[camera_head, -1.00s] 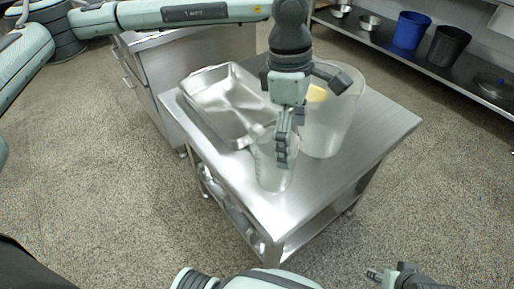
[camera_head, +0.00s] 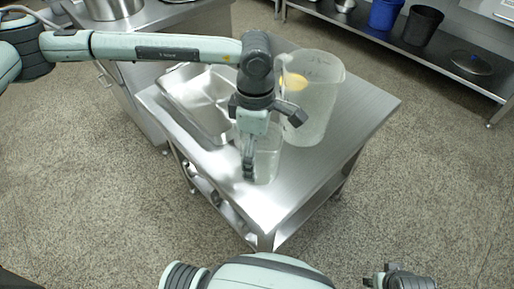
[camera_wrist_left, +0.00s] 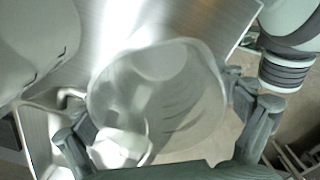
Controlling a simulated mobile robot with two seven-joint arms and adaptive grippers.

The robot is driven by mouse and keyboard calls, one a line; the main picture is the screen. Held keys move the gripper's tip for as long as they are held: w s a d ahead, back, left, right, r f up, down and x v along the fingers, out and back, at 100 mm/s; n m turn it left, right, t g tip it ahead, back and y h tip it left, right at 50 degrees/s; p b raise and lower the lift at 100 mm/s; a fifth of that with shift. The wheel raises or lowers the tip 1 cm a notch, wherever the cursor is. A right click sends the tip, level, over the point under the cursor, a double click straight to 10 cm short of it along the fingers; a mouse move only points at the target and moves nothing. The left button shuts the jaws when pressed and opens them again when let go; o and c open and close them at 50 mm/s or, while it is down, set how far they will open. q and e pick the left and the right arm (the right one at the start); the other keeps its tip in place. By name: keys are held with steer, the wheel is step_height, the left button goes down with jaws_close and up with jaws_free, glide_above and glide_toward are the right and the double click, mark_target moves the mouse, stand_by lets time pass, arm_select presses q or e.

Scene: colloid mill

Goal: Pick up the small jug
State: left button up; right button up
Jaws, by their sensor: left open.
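The small jug (camera_head: 267,163) is clear and stands upright on the steel table, near its front. My left gripper (camera_head: 249,163) comes down over it from above and partly hides it. In the left wrist view the jug's round mouth (camera_wrist_left: 185,95) lies between the spread fingers of my left gripper (camera_wrist_left: 163,125), one finger on each side. The gripper is open; whether a finger touches the jug I cannot tell. My right gripper (camera_head: 385,279) is at the bottom right, away from the table, and its jaws are too unclear to read.
A large clear jug (camera_head: 318,110) with something yellow at it stands close behind and right of the small jug. An empty steel tray (camera_head: 190,112) lies at the left of the table (camera_head: 345,128). The table's right side is bare.

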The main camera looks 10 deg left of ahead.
arm_select(q)
steer(key=shift+f, duration=0.4)
steer(key=shift+c, duration=0.4)
steer(key=c, duration=1.2)
steer(key=shift+r, duration=0.1)
